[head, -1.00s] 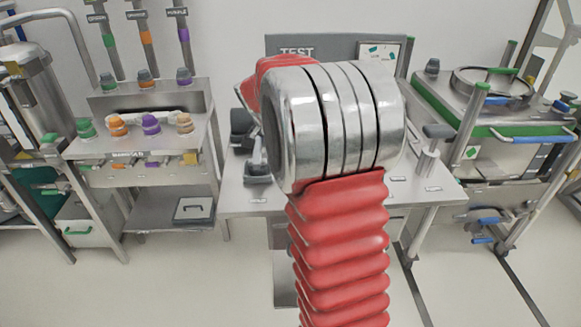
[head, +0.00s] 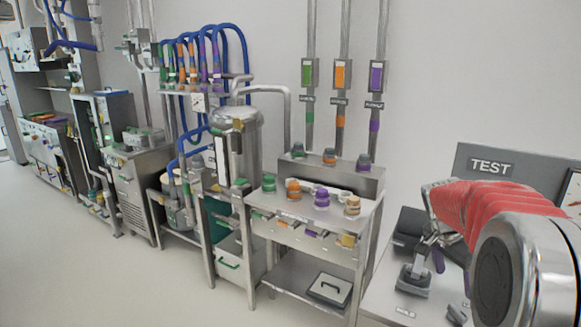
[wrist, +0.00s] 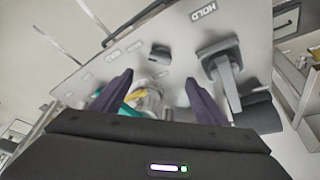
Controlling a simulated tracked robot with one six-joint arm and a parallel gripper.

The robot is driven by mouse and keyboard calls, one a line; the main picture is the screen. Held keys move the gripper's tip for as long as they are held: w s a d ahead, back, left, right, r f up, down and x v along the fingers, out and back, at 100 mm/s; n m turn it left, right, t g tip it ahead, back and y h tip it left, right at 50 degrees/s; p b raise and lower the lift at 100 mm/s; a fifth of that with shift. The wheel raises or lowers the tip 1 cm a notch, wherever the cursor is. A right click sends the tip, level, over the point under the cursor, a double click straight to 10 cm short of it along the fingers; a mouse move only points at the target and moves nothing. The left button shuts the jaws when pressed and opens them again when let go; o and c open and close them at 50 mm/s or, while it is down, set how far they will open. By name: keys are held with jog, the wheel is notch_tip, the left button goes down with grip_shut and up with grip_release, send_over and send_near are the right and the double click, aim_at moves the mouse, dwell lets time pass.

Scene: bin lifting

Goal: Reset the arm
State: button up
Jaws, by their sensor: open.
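My arm (head: 485,215), with a red ribbed sleeve and a metal joint, fills the right side of the head view. It reaches over the test table (head: 385,305). My gripper (wrist: 159,78) is open in the wrist view, its two dark purple fingers apart over the grey table top. Part of a purple finger also shows in the head view, below the sleeve. A blurred white, yellow and teal thing (wrist: 148,98) shows between the fingers; I cannot tell what it is or how far below it lies.
A grey clamp-like fixture (wrist: 222,68) stands on the table near the HOLD label. A steel bench (head: 312,215) with several coloured knobs stands left of the table. A steel tank (head: 237,150) and blue hoses (head: 213,50) are further left. The floor at left is clear.

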jog(key=s+a+r+n+t+y, duration=0.2)
jog(key=s+a+n, duration=0.5)
jog(key=s+a, duration=0.4)
jog(key=s+a+r+n+t+y, duration=0.2)
jog(key=s+a+n, duration=0.5)
jog(key=s+a, duration=0.5)
jog(key=a, duration=0.6)
jog(key=shift+s+r+n+t, duration=0.2)
jog(key=shift+r+n+t, duration=0.1)
jog(key=shift+n+t, duration=0.1)
